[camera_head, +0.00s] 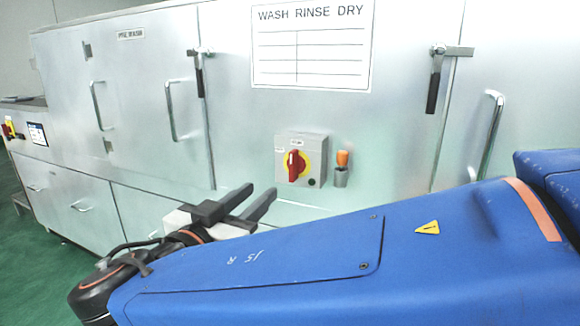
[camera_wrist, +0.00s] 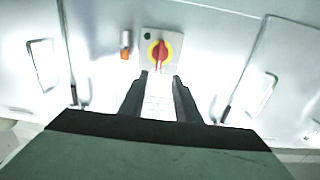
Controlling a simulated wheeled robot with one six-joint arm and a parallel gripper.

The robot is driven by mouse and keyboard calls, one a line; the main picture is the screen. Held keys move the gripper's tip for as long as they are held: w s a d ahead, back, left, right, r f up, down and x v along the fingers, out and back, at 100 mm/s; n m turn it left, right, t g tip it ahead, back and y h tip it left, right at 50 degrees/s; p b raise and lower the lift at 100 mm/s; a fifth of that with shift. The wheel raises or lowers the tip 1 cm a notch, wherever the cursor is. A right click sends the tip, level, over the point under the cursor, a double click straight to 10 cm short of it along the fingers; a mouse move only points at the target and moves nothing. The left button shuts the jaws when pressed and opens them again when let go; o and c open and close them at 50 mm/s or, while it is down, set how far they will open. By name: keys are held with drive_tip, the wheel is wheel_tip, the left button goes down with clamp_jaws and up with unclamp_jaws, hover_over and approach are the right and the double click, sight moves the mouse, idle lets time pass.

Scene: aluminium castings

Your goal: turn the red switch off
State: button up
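The red switch (camera_head: 295,165) is a rotary handle on a yellow disc, on a grey box (camera_head: 313,152) fixed to the front of a metal washing machine. Its handle stands near upright in the head view. In the wrist view the red switch (camera_wrist: 159,52) shows just beyond the fingertips, between their lines. My gripper (camera_head: 260,194) is open and empty, below and left of the switch in the head view and apart from it. It also shows in the wrist view (camera_wrist: 160,78), with a gap between its two dark fingers.
An orange-topped part in a metal holder (camera_head: 341,168) sits right beside the switch box. Door latches (camera_head: 199,75) (camera_head: 435,80) and bar handles (camera_head: 490,135) stick out from the panels. A second red and yellow switch (camera_head: 8,129) is at far left. The panel around the box is flat.

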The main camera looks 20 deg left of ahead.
sight(291, 166)
drive_tip(key=w, duration=0.5)
drive_tip(key=w+d, duration=0.1)
drive_tip(key=w, duration=0.9)
drive_tip(key=shift+w+d, duration=0.15)
drive_tip(key=shift+w, duration=0.15)
clamp_jaws()
